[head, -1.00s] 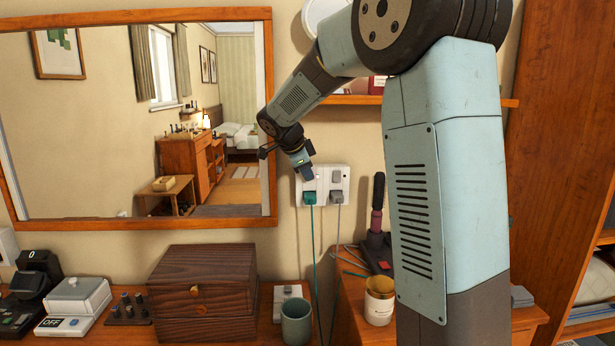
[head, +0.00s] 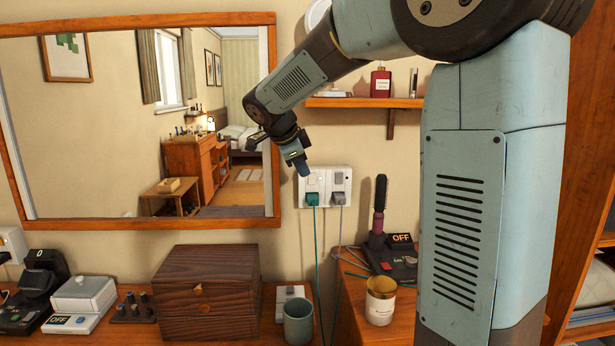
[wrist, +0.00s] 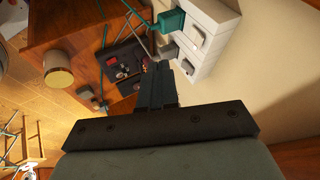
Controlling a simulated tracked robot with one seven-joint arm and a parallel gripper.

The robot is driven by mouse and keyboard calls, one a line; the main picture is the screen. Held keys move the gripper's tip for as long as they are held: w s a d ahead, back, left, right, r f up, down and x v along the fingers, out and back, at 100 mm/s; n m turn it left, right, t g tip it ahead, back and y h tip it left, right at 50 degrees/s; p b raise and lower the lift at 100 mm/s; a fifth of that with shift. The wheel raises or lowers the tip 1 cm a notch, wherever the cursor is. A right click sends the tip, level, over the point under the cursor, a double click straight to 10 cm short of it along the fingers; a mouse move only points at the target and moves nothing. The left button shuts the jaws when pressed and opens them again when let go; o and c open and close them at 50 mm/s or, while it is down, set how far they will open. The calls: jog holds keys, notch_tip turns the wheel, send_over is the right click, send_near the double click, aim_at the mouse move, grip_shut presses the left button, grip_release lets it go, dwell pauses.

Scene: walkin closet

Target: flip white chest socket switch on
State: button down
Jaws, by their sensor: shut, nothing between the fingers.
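A white double wall socket (head: 326,201) is right of the mirror, with a green plug (head: 312,199) on the left and a grey plug (head: 338,198) on the right. A grey rocker switch (head: 338,179) sits above the grey plug; the left switch is partly hidden by my gripper. I cannot tell the switch positions. My gripper (head: 304,171) is shut and empty, its tip over the socket's upper left corner in the head view; contact is unclear. In the wrist view the shut fingers (wrist: 158,80) point toward the socket (wrist: 212,45), below and left of it.
The mirror (head: 277,120) is left of my gripper. Below are a wooden box (head: 208,295), a grey-green cup (head: 298,323) and a candle jar (head: 380,302). A shelf (head: 365,102) with bottles is above right. Cords hang from the plugs. Another white socket (head: 12,241) is at the left edge.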

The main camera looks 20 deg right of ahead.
jog(key=shift+s+v, duration=0.2)
jog(key=shift+v, duration=1.1)
jog(key=shift+f, duration=0.1)
